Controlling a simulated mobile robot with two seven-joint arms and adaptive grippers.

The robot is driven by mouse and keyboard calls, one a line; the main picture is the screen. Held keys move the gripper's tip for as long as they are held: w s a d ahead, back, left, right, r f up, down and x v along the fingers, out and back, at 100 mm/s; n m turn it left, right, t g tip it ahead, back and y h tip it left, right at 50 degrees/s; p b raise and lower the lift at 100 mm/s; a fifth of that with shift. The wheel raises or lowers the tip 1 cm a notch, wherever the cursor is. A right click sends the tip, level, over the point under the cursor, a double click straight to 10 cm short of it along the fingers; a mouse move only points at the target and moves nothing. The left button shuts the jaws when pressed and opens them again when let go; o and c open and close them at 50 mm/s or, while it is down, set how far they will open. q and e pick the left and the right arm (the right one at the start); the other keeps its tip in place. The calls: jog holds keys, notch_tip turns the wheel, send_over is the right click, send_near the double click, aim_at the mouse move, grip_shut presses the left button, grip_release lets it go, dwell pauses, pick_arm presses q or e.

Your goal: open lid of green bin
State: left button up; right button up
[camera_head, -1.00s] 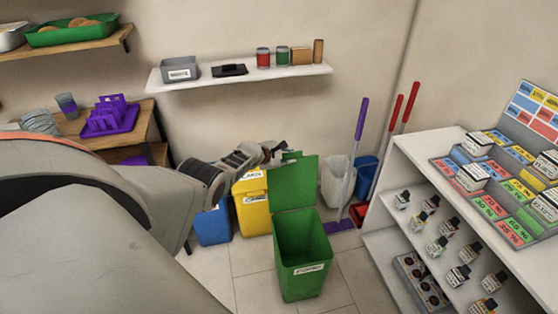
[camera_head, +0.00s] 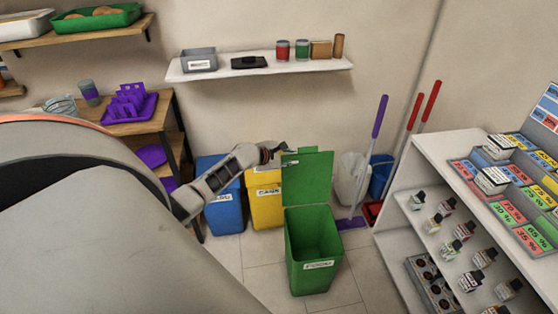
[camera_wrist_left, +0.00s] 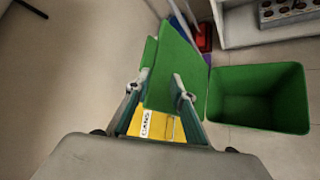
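The green bin (camera_head: 315,252) stands on the tiled floor with its mouth uncovered and its inside empty as far as I see. Its green lid (camera_head: 308,178) stands upright at the back of the bin. My left gripper (camera_head: 281,148) is at the lid's upper left edge. In the left wrist view the left gripper's fingers (camera_wrist_left: 164,86) are spread apart, with the lid (camera_wrist_left: 172,65) between and beyond them; firm contact cannot be told. The bin (camera_wrist_left: 258,97) is to the right of the fingers there. My right gripper is not in view.
A yellow bin (camera_head: 265,207) and a blue bin (camera_head: 223,210) stand behind and left. A purple-handled broom (camera_head: 366,150) and red-handled tools lean at the wall. A white shelf unit (camera_head: 408,238) stands right. Floor in front of the green bin is clear.

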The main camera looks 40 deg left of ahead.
pick_arm(q)
jog(key=s, duration=0.6)
jog(key=shift+s+a, duration=0.2)
jog(key=shift+s, duration=0.05)
dwell(0.3)
jog(key=s+d+f+m, duration=0.8)
jog(key=d, duration=0.3)
jog(key=s+d+r+m+h, duration=0.1)
jog(key=s+d+m+h, duration=0.1)
jog(key=s+d+m, duration=1.8)
jog(key=d+m, duration=0.1)
jog(key=d, duration=0.2)
jog(key=shift+s+g, duration=0.2)
jog(key=shift+g, duration=0.2)
